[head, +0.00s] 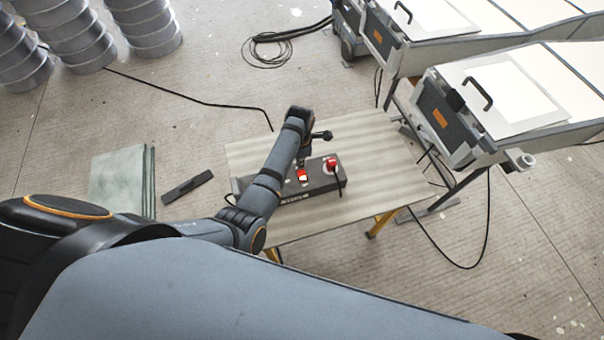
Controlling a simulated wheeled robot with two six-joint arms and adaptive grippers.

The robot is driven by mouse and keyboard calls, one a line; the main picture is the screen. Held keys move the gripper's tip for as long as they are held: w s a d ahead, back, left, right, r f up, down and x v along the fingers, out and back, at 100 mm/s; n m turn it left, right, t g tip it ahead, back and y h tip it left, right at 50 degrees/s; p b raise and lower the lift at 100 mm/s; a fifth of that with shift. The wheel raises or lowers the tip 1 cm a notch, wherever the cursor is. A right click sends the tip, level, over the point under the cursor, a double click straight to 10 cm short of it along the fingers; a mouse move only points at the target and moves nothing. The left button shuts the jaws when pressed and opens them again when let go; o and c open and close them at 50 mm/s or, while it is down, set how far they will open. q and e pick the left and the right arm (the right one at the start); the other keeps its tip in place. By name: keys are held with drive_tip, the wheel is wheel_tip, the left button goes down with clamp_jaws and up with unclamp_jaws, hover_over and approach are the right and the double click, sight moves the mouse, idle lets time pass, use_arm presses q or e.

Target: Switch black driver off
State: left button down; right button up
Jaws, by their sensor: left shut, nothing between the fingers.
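The black driver (322,182) is a long dark box lying on the worktable. A red and white switch (302,176) shows on its top, and a red plug or knob (331,163) stands near its right end. My left arm reaches across the table and partly hides the left part of the box. My left gripper (303,162) points down just above the switch, shut and empty. It is small and partly hidden by the wrist, so I cannot tell whether it touches the switch. My right gripper is not in view.
The worktable (378,142) has bare wood around the driver. A dark flat bar (188,187) and greenish sheets (118,182) lie on the floor to the left. Machines with white panels (505,95) stand right. Silver ducts (75,35) stand at top left. Cables cross the floor.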

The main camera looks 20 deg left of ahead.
use_arm(q)
drive_tip(key=shift+f, duration=0.3)
idle(0.5)
drive_tip(key=shift+f+b, duration=0.65)
drive_tip(key=shift+f, duration=0.1)
idle(0.4)
wheel_tip(320, 180, up, 7)
drive_tip(key=p, duration=0.8)
drive_tip(key=shift+r, duration=0.1)
drive_tip(key=shift+s, duration=0.1)
